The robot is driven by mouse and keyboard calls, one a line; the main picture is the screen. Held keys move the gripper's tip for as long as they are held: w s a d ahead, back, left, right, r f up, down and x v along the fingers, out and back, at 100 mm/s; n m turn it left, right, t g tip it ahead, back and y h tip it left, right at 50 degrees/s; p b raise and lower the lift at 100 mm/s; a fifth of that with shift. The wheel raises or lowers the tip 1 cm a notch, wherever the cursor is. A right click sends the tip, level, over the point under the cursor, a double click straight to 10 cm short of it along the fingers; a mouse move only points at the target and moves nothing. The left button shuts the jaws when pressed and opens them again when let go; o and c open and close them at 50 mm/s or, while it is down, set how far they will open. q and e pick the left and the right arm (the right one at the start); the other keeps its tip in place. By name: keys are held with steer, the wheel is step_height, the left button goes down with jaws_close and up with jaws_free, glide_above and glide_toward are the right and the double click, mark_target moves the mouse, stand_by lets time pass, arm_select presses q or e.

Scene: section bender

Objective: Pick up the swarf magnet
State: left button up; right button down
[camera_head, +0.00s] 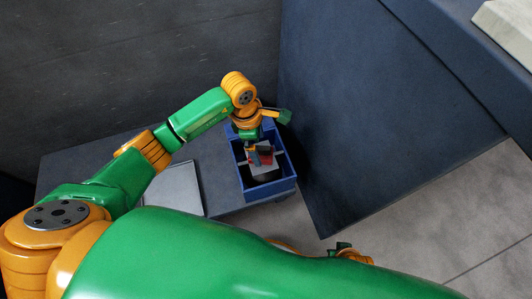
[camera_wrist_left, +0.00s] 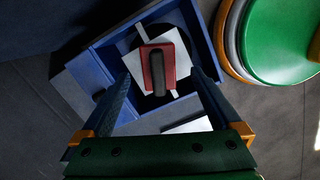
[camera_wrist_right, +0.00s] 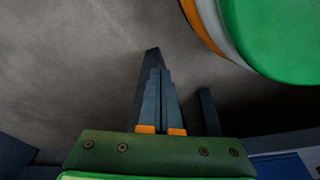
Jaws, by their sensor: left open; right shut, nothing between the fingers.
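A red block with a dark grip, which looks like the swarf magnet (camera_wrist_left: 157,49), lies in a blue open box (camera_head: 284,186). It sits over a pale plate and a dark round shape. My left gripper (camera_head: 252,146) points down into the box from above. In the left wrist view my left gripper (camera_wrist_left: 160,76) is open, with one finger on each side of the red block and gaps between; contact is not visible. My right gripper (camera_wrist_right: 158,74) is shut and empty, away from the box. In the head view the left wrist partly covers the block.
The blue box stands on a dark low surface (camera_head: 222,196) against a dark wall. A grey flat panel (camera_head: 174,188) lies left of it. A large dark blue cabinet side (camera_head: 375,115) rises close on the right. The box walls are near my left fingers.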

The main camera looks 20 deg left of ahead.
arm_select(q)
steer(key=shift+d+f, duration=0.15)
steer(key=shift+f, duration=0.8)
steer(key=shift+w+f, duration=0.1)
steer(key=shift+f, duration=0.15)
steer(key=shift+w+d, duration=0.1)
jaws_close()
arm_select(e)
steer(key=shift+w+a+r, duration=0.15)
steer(key=shift+w+r, duration=0.55)
steer(key=shift+r, duration=0.05)
